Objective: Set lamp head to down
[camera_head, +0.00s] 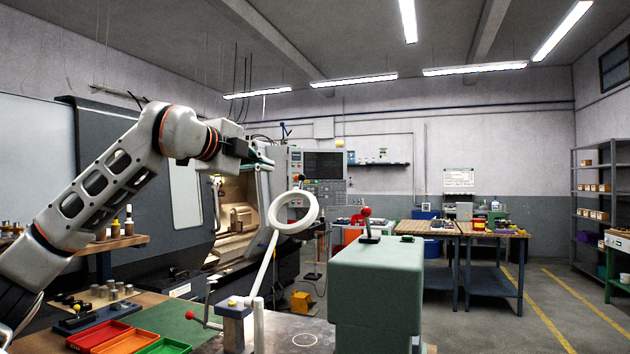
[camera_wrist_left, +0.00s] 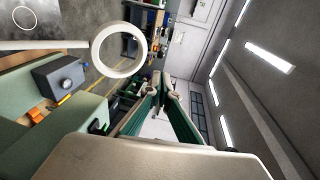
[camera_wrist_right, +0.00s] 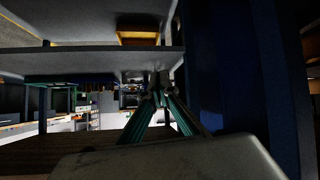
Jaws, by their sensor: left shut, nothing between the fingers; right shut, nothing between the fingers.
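The ring is raised well above the bench, at the arm's upper end. The ring also shows in the left wrist view (camera_wrist_left: 97,52), beside the fingers. My left gripper (camera_head: 265,162) is shut and empty, above and left of the ring, apart from it. Its fingertips meet in the left wrist view (camera_wrist_left: 168,86). My right gripper (camera_wrist_right: 160,82) is shut and empty; the head view does not show it.
A green block-shaped housing (camera_head: 375,295) with a red-knobbed lever (camera_head: 366,213) stands right of the lamp. Orange and green trays (camera_head: 118,338) lie on the bench at left. In the right wrist view, a shelf board (camera_wrist_right: 90,62) and blue post (camera_wrist_right: 215,70) are close.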

